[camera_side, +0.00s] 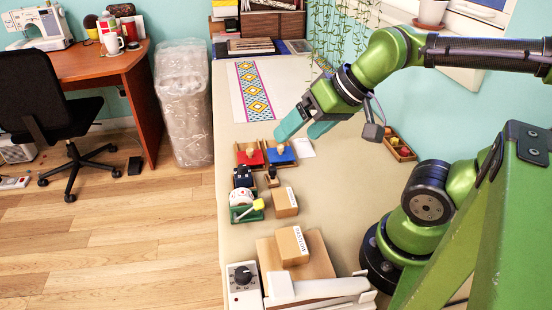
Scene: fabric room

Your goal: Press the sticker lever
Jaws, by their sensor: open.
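A small device with a green base (236,216) and a white round part stands near the left edge of the table. A pale lever with a yellow knob (258,204) sticks out from it to the right; this looks like the sticker lever, but no label is readable. My gripper (297,134), with teal fingers, is open and empty, with a gap between the fingers. In the picture it is above and to the right of the lever, close to the blue tray, and apart from the lever. Its height above the table is hard to tell.
A red tray (246,160) and a blue tray (286,160) hold pale objects. Dark blocks (242,176) and a cardboard box (285,203) stand close around the device. Another box (292,245) sits on a board in front. The table's middle right is clear.

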